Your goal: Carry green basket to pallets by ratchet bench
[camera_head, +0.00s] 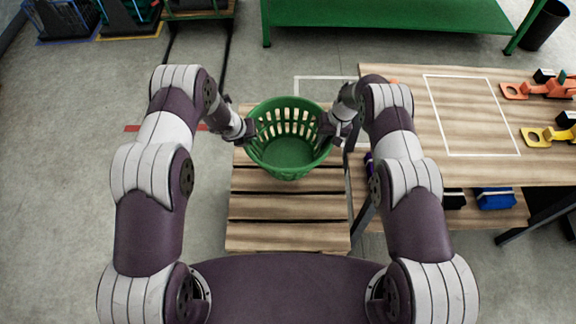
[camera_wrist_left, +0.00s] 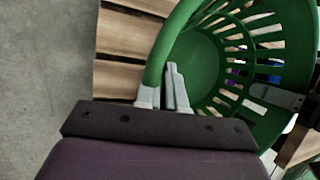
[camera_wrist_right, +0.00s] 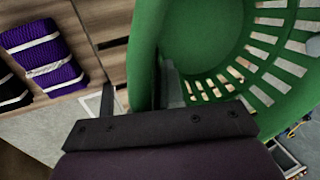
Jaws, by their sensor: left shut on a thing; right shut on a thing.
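The green basket (camera_head: 286,155) is round with slotted walls and looks empty. It is between my two grippers, over the slatted wooden pallet (camera_head: 288,218); I cannot tell whether it touches the slats. My left gripper (camera_head: 250,130) is shut on the left rim, and its fingers (camera_wrist_left: 165,90) straddle the rim in the left wrist view. My right gripper (camera_head: 328,128) is shut on the right rim; in the right wrist view one finger (camera_wrist_right: 172,85) shows inside the basket wall. The wooden bench (camera_head: 400,120) with orange and yellow ratchets (camera_head: 545,135) stands right of the pallet.
A green table (camera_head: 390,14) stands at the back. Purple strap bundles (camera_wrist_right: 45,62) and a blue one (camera_head: 495,198) lie on the bench's lower shelf. The bench leg (camera_head: 362,215) is close to the pallet's right edge. Grey floor on the left is clear.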

